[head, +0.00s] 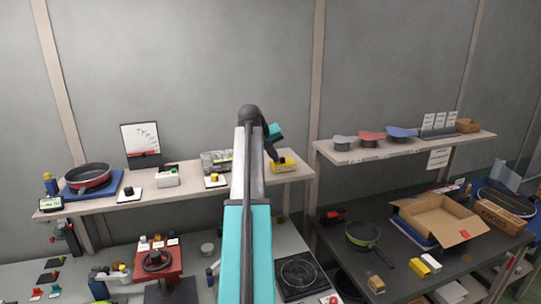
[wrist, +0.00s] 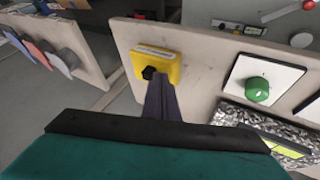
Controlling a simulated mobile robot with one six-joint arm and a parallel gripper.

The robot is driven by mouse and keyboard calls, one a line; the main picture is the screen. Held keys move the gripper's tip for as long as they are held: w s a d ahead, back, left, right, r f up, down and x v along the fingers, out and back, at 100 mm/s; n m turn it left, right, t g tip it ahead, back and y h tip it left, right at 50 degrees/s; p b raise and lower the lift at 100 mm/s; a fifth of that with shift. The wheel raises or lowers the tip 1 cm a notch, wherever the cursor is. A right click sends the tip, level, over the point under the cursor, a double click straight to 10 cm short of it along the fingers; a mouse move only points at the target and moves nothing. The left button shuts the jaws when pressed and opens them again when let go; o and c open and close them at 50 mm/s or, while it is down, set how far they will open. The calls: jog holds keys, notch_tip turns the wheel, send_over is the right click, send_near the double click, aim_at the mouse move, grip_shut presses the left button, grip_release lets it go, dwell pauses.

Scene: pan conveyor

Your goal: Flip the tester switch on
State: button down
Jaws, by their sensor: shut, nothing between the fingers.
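A yellow box (head: 285,166) with a pale label strip sits on the right end of the left wall shelf. It also shows in the wrist view (wrist: 168,66), with a black knob or switch (wrist: 149,73) on its face. I cannot read the label or tell the switch's position. My gripper (head: 277,159) is shut and empty, its tip right at the yellow box. In the wrist view, the dark fingers (wrist: 161,92) reach to the box's edge beside the black switch. I cannot tell whether they touch it.
A silver patterned box (head: 216,160) and a white plate with a round button (wrist: 257,89) are close by on the same shelf (head: 245,181). The right shelf (head: 400,147) holds grey, red and blue lids. Below are a hotplate (head: 299,277) and a pan (head: 362,236).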

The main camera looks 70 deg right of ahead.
aim_at(284, 158)
jog(key=shift+s+d, duration=0.1)
jog(key=shift+d, duration=0.05)
jog(key=shift+s+d+b, duration=0.5)
jog(key=shift+s+d, duration=0.35)
jog(key=shift+s, duration=0.3)
jog(key=w+a, duration=0.3)
jog(key=shift+w, duration=0.25)
jog(key=shift+w+a+r, duration=0.1)
jog(key=shift+w+r, duration=0.05)
jog(key=shift+r, duration=0.1)
jog(key=s+b+v, duration=0.1)
jog(key=b+v, duration=0.2)
jog(key=v, duration=0.6)
jog(key=shift+w+r+b, duration=0.15)
jog(key=shift+w+b, duration=0.15)
jog(key=shift+b, duration=0.1)
